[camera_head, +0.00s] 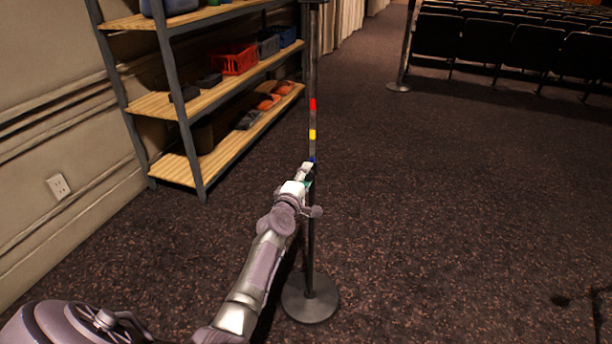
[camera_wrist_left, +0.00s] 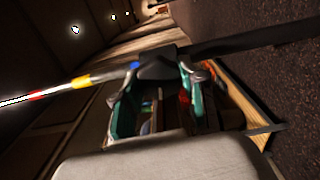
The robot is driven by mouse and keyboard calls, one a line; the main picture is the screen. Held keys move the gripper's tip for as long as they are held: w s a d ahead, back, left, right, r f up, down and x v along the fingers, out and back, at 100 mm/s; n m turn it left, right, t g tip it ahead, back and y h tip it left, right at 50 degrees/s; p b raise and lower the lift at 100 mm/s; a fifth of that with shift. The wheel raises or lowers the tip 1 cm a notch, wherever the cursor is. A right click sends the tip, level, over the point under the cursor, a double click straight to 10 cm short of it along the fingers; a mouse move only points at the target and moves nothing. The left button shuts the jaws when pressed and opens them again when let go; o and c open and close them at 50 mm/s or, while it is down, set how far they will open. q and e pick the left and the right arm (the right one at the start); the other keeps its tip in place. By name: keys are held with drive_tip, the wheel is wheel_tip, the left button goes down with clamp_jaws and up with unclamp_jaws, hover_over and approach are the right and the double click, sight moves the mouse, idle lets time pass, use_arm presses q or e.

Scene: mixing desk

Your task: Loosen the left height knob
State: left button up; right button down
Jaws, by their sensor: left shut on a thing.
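A slim upright stand (camera_head: 312,75) with red, yellow and blue bands rises from a round grey base (camera_head: 323,306) in the head view. My left gripper (camera_head: 308,174) is at the pole just below the blue band. In the left wrist view the banded pole (camera_wrist_left: 82,82) crosses the picture, and a dark knob or collar (camera_wrist_left: 155,64) sits beside the blue band. The teal-padded fingers of my left gripper (camera_wrist_left: 165,95) are shut on this dark knob part. The fingers hide some of it, and its exact shape is unclear. My right gripper is not in view.
A wooden shelf unit (camera_head: 226,150) with a red crate (camera_head: 234,60) and other items stands left of the pole by the wall. Another stand base (camera_head: 398,87) is at the back. Rows of dark seats (camera_head: 540,48) fill the back right. Carpet between is free.

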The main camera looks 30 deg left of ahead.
use_arm(q)
drive_tip(key=shift+n, duration=0.9)
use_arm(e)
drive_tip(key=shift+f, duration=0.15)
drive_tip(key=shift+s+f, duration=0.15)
use_arm(q)
drive_tip(key=o, duration=1.2)
drive_tip(key=shift+c, duration=0.2)
